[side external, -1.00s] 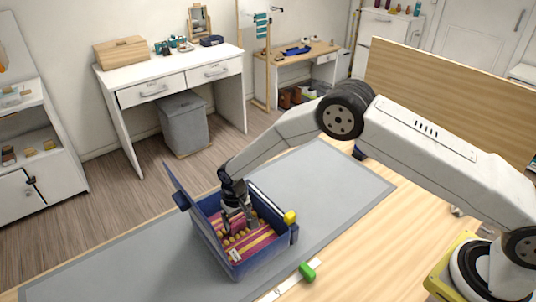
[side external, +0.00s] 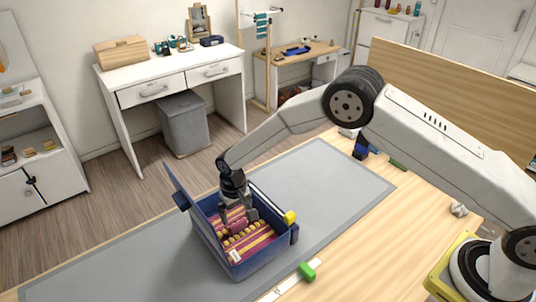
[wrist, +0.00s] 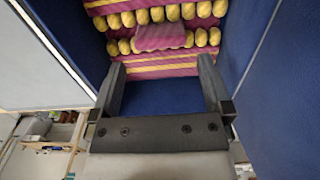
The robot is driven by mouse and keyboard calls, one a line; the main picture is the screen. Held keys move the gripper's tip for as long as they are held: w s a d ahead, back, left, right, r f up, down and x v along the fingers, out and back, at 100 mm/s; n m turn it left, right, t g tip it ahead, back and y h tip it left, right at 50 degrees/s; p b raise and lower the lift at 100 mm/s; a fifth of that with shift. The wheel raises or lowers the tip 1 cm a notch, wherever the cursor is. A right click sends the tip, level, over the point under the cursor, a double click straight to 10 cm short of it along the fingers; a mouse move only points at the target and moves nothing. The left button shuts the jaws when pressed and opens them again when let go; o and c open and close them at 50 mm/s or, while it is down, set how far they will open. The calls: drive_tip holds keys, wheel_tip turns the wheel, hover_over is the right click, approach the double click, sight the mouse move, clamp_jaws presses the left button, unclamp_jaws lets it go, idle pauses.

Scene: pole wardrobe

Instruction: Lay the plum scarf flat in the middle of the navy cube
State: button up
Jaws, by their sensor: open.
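The navy cube (side external: 242,268) is an open-topped box on the grey mat, with its lid (side external: 186,198) swung up on the left. The plum scarf (side external: 262,245), with yellow stripes and rows of yellow tassels, lies inside it. In the wrist view the scarf (wrist: 160,65) lies towards the top, with a small plum flap (wrist: 160,37) between two tassel rows; bare navy floor shows nearer my gripper. My gripper (side external: 237,216) is open over the cube, its fingers inside the opening. In the wrist view its fingertips (wrist: 160,63) are apart with nothing clamped. Contact with the scarf cannot be told.
A yellow piece (side external: 290,217) is at the cube's right rim. A small pale object (side external: 459,209) lies near my base. The grey mat (side external: 320,185) is clear right of the cube.

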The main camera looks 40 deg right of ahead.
sight(241, 222)
wheel_tip(241, 222, up, 9)
idle(0.4)
drive_tip(key=shift+f, duration=0.1)
idle(0.4)
drive_tip(key=s+d+r+t, duration=0.1)
drive_tip(key=s+d+r, duration=0.6)
drive_tip(key=s+d, duration=0.4)
drive_tip(key=s+d+r+t, duration=0.1)
drive_tip(key=s+d, duration=0.6)
drive_tip(key=s, duration=0.6)
drive_tip(key=shift+r+t, duration=0.3)
